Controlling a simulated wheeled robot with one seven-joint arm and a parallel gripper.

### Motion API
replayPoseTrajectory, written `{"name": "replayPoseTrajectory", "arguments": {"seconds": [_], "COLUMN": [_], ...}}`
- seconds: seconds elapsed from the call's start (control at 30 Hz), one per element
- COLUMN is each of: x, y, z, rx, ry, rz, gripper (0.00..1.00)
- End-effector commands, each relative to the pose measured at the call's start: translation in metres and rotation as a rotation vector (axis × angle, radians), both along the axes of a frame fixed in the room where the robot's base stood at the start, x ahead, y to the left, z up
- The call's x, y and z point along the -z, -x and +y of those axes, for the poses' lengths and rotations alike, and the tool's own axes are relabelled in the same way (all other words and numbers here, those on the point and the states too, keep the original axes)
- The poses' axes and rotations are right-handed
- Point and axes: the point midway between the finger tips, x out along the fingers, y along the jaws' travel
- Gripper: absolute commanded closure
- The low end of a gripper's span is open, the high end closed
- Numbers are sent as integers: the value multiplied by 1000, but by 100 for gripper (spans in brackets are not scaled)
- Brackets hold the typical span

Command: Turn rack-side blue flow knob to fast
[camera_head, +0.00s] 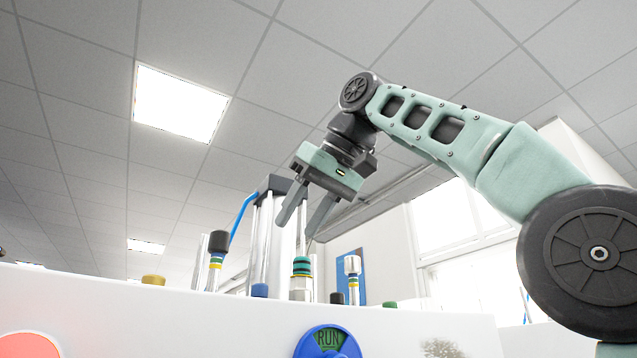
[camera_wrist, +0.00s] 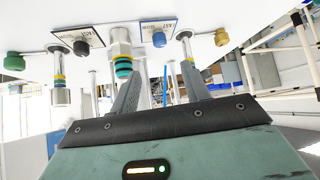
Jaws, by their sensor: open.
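The small blue flow knob (camera_head: 259,290) sits low behind the white panel edge in the head view, at the foot of the bright columns. In the wrist view the blue knob (camera_wrist: 159,39) is beside a FAST/SLOW label (camera_wrist: 158,27) on the white surface. Where it is set cannot be told. My gripper (camera_head: 298,228) is open and empty, fingers pointing down, above the press parts and well clear of the knob. In the wrist view the gripper (camera_wrist: 159,70) has its fingers apart, with the blue knob beyond the gap between their tips.
A banded fitting (camera_head: 301,268) stands right of the blue knob. A black-capped banded post (camera_head: 217,250) and a white-topped post (camera_head: 352,275) flank it. Gold (camera_head: 153,280), black (camera_head: 337,298) and green (camera_head: 389,304) knobs are nearby. A blue RUN dial (camera_head: 327,342) is on the front panel.

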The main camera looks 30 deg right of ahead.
Motion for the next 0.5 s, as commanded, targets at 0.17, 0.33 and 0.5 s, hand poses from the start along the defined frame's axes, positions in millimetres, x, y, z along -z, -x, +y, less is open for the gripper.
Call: {"name": "replayPoseTrajectory", "arguments": {"seconds": [0.17, 0.33, 0.5], "x": [-27, -35, -37], "y": [22, 33, 35], "z": [-6, -9, -10], "rx": [-1, 0, 0], "ry": [-1, 0, 0], "rz": [-2, 0, 0], "gripper": [54, 54, 54]}}
